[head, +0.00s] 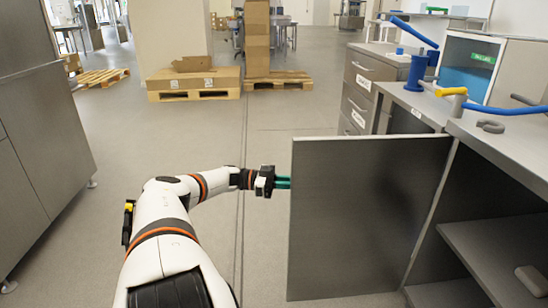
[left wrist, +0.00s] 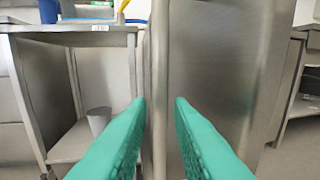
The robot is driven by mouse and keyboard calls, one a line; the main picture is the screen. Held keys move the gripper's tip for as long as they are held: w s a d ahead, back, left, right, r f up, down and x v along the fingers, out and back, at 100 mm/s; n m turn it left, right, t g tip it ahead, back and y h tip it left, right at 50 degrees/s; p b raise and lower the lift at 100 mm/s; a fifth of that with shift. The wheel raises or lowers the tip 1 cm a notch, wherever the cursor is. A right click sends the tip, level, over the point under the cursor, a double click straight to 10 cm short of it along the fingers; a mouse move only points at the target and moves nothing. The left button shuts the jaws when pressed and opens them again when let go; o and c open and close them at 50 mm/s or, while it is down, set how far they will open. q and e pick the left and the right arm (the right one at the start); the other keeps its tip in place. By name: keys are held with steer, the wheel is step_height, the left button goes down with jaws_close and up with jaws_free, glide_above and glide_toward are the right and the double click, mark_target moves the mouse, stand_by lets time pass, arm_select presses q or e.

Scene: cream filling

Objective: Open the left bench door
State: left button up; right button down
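The left bench door (head: 365,215) is a flat grey metal panel. It stands swung wide open, out from the bench on its right, with the cabinet interior showing. My left gripper (head: 283,182) is at the door's free left edge, about mid-height in the head view. In the left wrist view, the teal fingers of my left gripper (left wrist: 160,105) are apart, with the door's edge between or just beyond the tips. The door's face (left wrist: 212,65) fills the right side there. Contact cannot be told. My right gripper is not in view.
The bench (head: 515,150) has an open shelf (head: 490,250) below, with a small beige item (head: 531,280). Blue and yellow handled tools (head: 450,92) are on top. A grey cabinet (head: 35,150) stands at left. Boxes on pallets (head: 195,95) are farther back. The floor between is clear.

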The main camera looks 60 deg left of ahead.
arm_select(q)
steer(key=v, duration=0.8)
stand_by(0.4)
